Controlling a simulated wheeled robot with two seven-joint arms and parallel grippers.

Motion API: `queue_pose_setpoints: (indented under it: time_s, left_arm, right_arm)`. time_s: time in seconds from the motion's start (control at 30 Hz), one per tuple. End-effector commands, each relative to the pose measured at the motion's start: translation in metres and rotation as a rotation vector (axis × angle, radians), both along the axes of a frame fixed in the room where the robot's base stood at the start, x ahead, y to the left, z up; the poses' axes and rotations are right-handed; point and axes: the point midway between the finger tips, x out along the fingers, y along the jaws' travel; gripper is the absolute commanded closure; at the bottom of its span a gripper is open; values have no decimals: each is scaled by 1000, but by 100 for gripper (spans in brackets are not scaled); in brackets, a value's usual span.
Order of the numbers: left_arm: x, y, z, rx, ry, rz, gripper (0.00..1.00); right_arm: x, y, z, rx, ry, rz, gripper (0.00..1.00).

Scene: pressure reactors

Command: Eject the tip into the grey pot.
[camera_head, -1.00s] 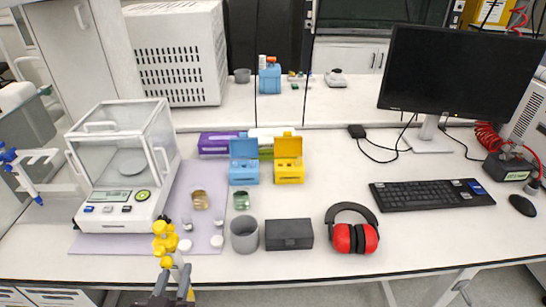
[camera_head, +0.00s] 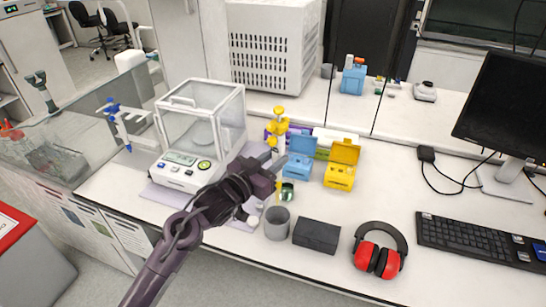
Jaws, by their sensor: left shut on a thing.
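The grey pot (camera_head: 277,224) stands open and upright near the front of the bench. My left gripper (camera_head: 272,163) is shut on a yellow pipette (camera_head: 279,118), held roughly upright. The pipette's top sticks up above the fingers. Its lower part is partly hidden by the gripper, and a thin yellowish piece shows below, just above and behind the pot's rim in the picture. I cannot tell whether the tip is over the pot's opening. My right gripper is not in view.
A dark grey box (camera_head: 316,235) stands right of the pot, with red ear muffs (camera_head: 378,256) beyond it. Blue (camera_head: 299,158) and yellow (camera_head: 341,165) tip boxes stand open behind.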

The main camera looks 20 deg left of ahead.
Motion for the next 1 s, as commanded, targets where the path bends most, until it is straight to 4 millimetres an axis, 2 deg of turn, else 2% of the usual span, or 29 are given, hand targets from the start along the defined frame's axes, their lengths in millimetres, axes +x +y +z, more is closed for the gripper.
queue_pose_setpoints:
  time_s: [0.3,0.53,0.67,1.0]
  left_arm:
    - [0,0,-46,-2,-1,1,100]
    - [0,0,-76,-1,-2,1,100]
    - [0,0,-82,-1,-3,1,100]
    - [-1,0,-82,-1,-3,1,100]
  right_arm:
    - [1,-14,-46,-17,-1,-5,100]
    - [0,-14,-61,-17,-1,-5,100]
    - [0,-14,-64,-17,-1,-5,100]
    - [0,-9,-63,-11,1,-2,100]
